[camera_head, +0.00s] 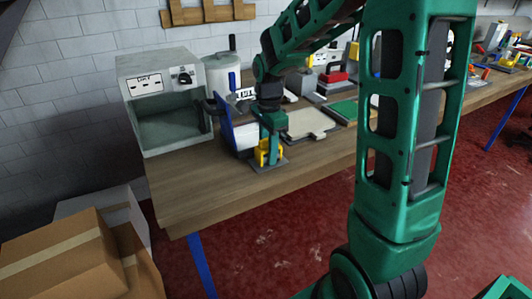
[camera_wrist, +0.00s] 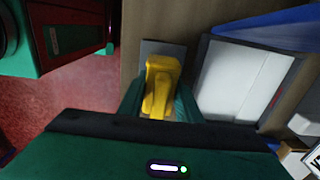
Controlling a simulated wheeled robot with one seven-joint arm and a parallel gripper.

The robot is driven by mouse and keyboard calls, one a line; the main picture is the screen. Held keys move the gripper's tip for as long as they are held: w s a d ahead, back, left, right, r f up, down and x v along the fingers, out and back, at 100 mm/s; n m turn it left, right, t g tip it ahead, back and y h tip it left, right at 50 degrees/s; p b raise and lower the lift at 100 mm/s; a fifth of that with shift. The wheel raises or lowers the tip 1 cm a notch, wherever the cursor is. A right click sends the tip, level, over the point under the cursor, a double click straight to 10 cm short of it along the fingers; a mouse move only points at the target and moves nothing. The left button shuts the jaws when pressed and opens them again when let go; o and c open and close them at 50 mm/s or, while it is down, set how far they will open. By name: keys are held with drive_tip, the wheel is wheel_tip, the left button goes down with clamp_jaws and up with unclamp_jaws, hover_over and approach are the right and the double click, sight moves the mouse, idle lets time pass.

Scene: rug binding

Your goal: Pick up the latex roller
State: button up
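A yellow piece (camera_wrist: 160,84), which looks like the latex roller though I cannot be sure, is on a small grey plate near the front edge of the workbench. In the head view the yellow piece (camera_head: 262,158) is partly hidden by my gripper (camera_head: 268,143), which points down over it. In the wrist view the green fingers of my gripper (camera_wrist: 160,102) stand on both sides of the yellow piece, very close to it. I cannot tell whether they press on it. The grey plate (camera_wrist: 176,48) shows beyond the yellow piece.
A white-faced tray with blue sides (camera_wrist: 245,85) stands just right of my gripper in the wrist view. A grey box-shaped unit (camera_head: 158,62) stands at the bench's left end. A flat beige pad (camera_head: 308,124) lies to the right. Cardboard boxes (camera_head: 60,262) stand on the red floor.

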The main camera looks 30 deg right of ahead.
clamp_jaws()
drive_tip(key=shift+r, duration=0.1)
drive_tip(key=shift+w+r, duration=0.1)
drive_tip(key=shift+r, duration=0.4)
wheel_tip(320, 180, up, 3)
drive_tip(key=shift+f, duration=0.1)
drive_tip(key=s+a+r, duration=0.4)
drive_tip(key=a+r, duration=0.3)
drive_tip(key=a, duration=0.3)
drive_tip(key=shift+s+a, duration=0.3)
drive_tip(key=shift+a, duration=0.05)
drive_tip(key=shift+o, duration=0.2)
unclamp_jaws()
drive_tip(key=c, duration=0.3)
